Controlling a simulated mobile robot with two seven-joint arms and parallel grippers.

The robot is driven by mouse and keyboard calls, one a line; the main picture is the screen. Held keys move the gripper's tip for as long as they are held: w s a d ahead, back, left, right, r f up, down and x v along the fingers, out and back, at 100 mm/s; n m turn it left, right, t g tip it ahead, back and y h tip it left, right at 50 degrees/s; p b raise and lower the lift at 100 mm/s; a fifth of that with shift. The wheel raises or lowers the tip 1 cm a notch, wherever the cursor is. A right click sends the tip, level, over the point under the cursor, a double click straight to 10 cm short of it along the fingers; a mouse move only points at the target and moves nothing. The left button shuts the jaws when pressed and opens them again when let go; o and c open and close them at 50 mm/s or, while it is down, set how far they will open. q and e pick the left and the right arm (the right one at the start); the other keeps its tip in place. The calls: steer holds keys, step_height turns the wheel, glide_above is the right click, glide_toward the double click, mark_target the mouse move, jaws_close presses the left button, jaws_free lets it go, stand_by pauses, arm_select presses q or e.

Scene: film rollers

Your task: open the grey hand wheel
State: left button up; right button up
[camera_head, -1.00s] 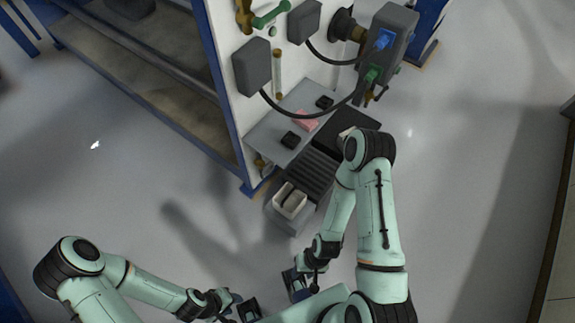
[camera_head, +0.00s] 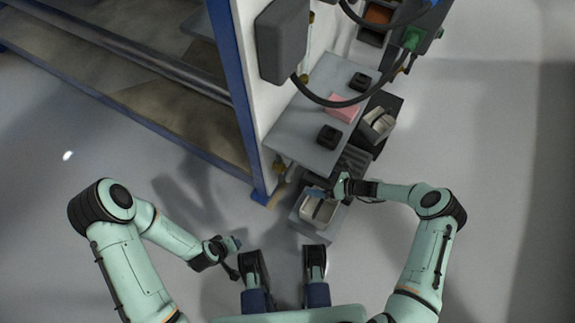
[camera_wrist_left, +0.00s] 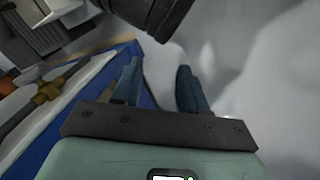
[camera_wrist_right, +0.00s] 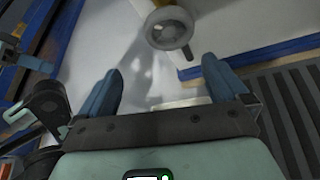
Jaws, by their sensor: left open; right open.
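The grey hand wheel (camera_wrist_right: 168,30) shows in the right wrist view as a round grey ring on a tan stem, beyond the fingertips and roughly midway between them. My right gripper (camera_wrist_right: 160,80) is open and empty, apart from the wheel. In the head view my right gripper (camera_head: 318,192) is low beside the panel's front corner, over the grey bin's edge. I cannot clearly make out the wheel in the head view. My left gripper (camera_head: 238,244) is open and empty, left of the panel corner; its spread fingers show in the left wrist view (camera_wrist_left: 158,85).
A grey shelf (camera_head: 315,115) juts from the white panel, with black blocks and a pink block on it. A grey bin (camera_head: 320,211) stands below it. A dark cable (camera_head: 335,103) loops over the shelf. Open floor lies left and right.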

mark_target(295, 174)
steer(key=shift+m+t, duration=0.4)
steer(key=b+x, duration=0.1)
steer(key=x, duration=0.4)
steer(key=w+b+x, duration=0.1)
steer(key=b+x, duration=0.1)
steer(key=x, duration=0.4)
steer(key=shift+w+r, duration=0.15)
steer(key=shift+w, duration=0.1)
steer(key=shift+w+a, duration=0.4)
steer(key=shift+a, duration=0.25)
arm_select(q)
steer(key=s+a+f+g, duration=0.1)
steer(key=s+f, duration=0.2)
steer(key=f, duration=0.2)
steer(key=shift+s+a+f+g, duration=0.15)
steer(key=shift+a+f+g, duration=0.15)
steer(key=shift+a+f, duration=0.05)
steer(key=shift+r, duration=0.1)
arm_select(e)
steer(key=c, duration=0.8)
